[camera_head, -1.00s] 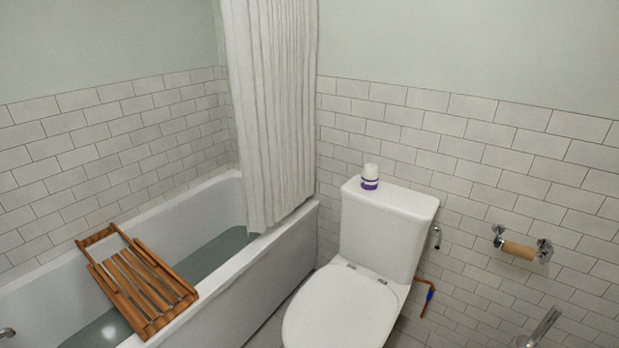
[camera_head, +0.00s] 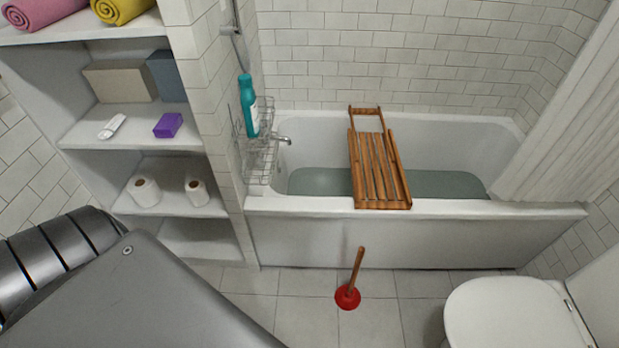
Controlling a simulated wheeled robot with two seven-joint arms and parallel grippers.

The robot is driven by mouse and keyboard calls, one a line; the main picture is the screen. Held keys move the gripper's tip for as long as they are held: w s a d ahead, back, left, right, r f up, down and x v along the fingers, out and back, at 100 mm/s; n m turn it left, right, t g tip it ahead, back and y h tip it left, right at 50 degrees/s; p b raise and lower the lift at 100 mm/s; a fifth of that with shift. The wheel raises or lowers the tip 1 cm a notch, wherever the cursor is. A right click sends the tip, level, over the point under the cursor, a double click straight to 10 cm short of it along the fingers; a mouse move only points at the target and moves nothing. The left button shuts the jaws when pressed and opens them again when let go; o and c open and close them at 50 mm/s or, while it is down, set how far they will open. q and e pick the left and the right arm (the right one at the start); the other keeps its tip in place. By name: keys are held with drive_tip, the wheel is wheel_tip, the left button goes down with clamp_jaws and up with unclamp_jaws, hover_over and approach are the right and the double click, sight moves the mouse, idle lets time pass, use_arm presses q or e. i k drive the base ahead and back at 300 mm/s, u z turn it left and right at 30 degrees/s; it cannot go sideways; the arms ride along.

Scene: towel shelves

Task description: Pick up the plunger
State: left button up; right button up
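The plunger (camera_head: 350,291) stands upright on the tiled floor in front of the bathtub. It has a red rubber cup resting on the floor and a brown wooden handle that leans slightly right at the top. Nothing covers it. Part of my own grey arm or body fills the lower left of the head view. Neither of my grippers shows in this view.
The white bathtub (camera_head: 420,240) with a wooden rack (camera_head: 378,170) stands behind the plunger. The toilet (camera_head: 512,318) is at the lower right. Shelves (camera_head: 135,133) with towels, boxes and toilet rolls are at left. The floor around the plunger is clear.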

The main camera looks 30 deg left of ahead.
sight(349, 293)
drive_tip(key=u, duration=1.15)
drive_tip(key=k, duration=1.25)
drive_tip(key=z, duration=1.35)
drive_tip(key=i, duration=1)
drive_tip(key=u, duration=0.05)
